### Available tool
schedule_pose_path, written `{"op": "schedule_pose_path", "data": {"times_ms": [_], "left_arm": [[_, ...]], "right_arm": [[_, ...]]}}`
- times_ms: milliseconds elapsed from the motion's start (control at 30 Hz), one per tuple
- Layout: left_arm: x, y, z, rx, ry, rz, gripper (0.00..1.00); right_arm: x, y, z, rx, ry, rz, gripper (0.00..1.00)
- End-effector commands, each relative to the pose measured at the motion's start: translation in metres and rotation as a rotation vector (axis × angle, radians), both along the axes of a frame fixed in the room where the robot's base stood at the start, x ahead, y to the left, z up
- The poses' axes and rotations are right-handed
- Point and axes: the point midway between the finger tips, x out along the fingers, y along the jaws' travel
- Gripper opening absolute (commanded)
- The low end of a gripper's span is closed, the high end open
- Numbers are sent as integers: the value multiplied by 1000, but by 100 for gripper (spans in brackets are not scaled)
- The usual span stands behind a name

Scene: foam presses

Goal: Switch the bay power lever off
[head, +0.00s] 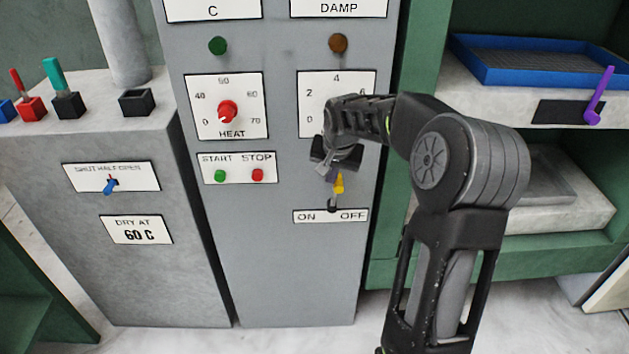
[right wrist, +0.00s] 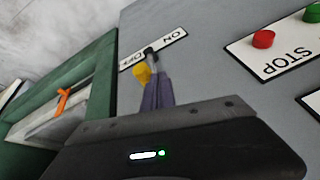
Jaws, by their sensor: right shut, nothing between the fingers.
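The bay power lever (head: 339,184) has a yellow grip and stands out from the grey cabinet above a white ON/OFF plate (head: 330,216). Its grip leans slightly toward the OFF side in the head view. My right gripper (head: 333,175) is shut, its purple fingertips just left of the yellow grip, on the ON side. In the right wrist view the yellow grip (right wrist: 142,75) lies right beside the shut fingers (right wrist: 155,95); I cannot tell whether they touch. My left gripper is not in view.
Above the lever are a DAMP dial plate (head: 310,90), partly hidden by my right arm, and a HEAT knob (head: 228,111). START and STOP buttons (head: 257,175) sit to the left. A shelf with a blue tray (head: 470,75) and a purple lever (head: 599,98) is on the right.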

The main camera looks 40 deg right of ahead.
Motion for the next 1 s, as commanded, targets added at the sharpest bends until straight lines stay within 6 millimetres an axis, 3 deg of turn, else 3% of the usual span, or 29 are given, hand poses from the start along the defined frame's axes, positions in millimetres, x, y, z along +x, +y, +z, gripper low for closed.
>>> {"op": "schedule_pose_path", "data": {"times_ms": [233,400,1000], "left_arm": [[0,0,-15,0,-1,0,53],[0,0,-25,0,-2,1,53],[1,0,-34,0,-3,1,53]], "right_arm": [[-24,-32,-6,176,-134,-10,0],[-33,-44,-9,172,-131,0,0],[-49,-64,-16,168,-123,-4,0]]}}
